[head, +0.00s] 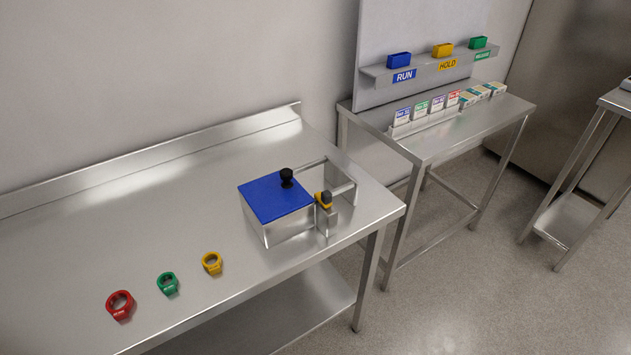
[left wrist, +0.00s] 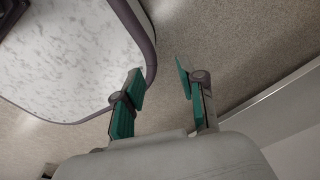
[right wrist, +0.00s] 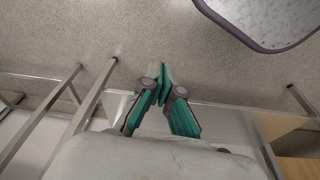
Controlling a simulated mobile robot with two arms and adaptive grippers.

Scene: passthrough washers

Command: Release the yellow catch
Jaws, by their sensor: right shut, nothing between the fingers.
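The yellow catch (head: 324,199) has a dark top and sits at the right front edge of a metal box with a blue lid (head: 276,196). The lid lies flat over the box and has a black knob (head: 287,177). A metal frame with rails (head: 341,188) extends to the right of the lid. Neither gripper shows in the head view. In the left wrist view my left gripper (left wrist: 160,78) is open and empty over the floor. In the right wrist view my right gripper (right wrist: 163,72) is shut with nothing in it, away from the box.
Red (head: 120,304), green (head: 168,283) and yellow (head: 212,263) rings lie on the steel bench (head: 130,210). The bench's left rear is clear.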

